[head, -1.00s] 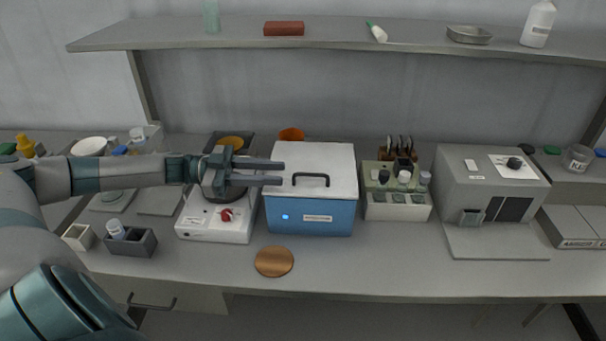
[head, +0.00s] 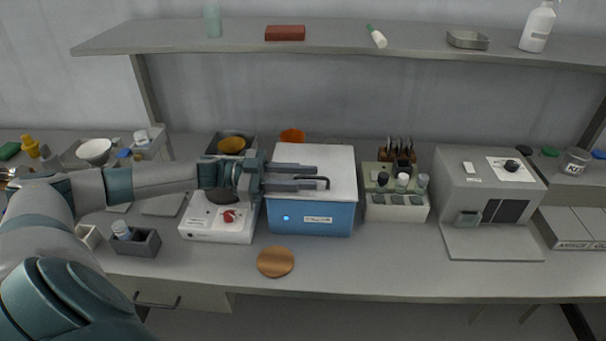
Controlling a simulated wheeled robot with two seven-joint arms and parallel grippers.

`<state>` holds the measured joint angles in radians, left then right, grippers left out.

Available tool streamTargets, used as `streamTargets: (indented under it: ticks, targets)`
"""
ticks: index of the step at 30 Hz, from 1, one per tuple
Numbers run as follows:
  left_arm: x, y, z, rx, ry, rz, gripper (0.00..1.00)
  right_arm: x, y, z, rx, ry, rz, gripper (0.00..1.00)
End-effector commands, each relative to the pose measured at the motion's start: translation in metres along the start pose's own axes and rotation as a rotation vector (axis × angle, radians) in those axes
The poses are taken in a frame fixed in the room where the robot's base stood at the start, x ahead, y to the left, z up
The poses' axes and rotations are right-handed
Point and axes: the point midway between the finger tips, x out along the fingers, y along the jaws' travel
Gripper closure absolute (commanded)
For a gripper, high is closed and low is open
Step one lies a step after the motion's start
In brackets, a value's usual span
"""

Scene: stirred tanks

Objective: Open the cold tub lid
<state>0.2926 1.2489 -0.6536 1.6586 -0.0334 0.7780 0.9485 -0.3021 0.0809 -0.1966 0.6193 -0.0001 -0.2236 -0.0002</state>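The cold tub (head: 318,219) is a blue box on the bench with a small blue light and a label on its front. Its white lid (head: 330,158) lies flat and closed on top. A dark bar handle (head: 324,179) stands on the lid, partly hidden by my fingers. My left gripper (head: 316,177) reaches in from the left over the lid. Its two fingers are apart, with the fingertips at the handle's left part. I cannot tell whether they touch it. My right gripper is not in view.
A white stirrer plate with a red knob (head: 230,216) stands just left of the tub, under my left gripper. A rack of bottles (head: 396,206) stands close on the right. A round copper-coloured disc (head: 275,262) lies in front. A shelf (head: 340,38) runs above the bench.

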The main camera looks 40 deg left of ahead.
Motion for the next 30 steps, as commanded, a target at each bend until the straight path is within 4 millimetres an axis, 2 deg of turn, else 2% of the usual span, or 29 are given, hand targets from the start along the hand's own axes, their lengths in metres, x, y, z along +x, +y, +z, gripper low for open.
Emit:
streamTargets:
  ticks: [7,11,22,30]
  targets:
    - [0.000,0.000,0.001,0.000,0.000,0.000,0.73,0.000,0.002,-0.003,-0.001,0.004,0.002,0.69]
    - [0.000,0.000,0.001,0.000,0.000,0.000,1.00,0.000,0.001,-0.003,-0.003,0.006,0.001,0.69]
    - [-0.001,-0.003,-0.004,-0.012,-0.001,-0.001,1.00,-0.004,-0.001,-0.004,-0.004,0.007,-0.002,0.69]
    - [-0.006,-0.014,-0.025,-0.103,-0.001,-0.003,1.00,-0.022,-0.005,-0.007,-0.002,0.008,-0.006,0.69]
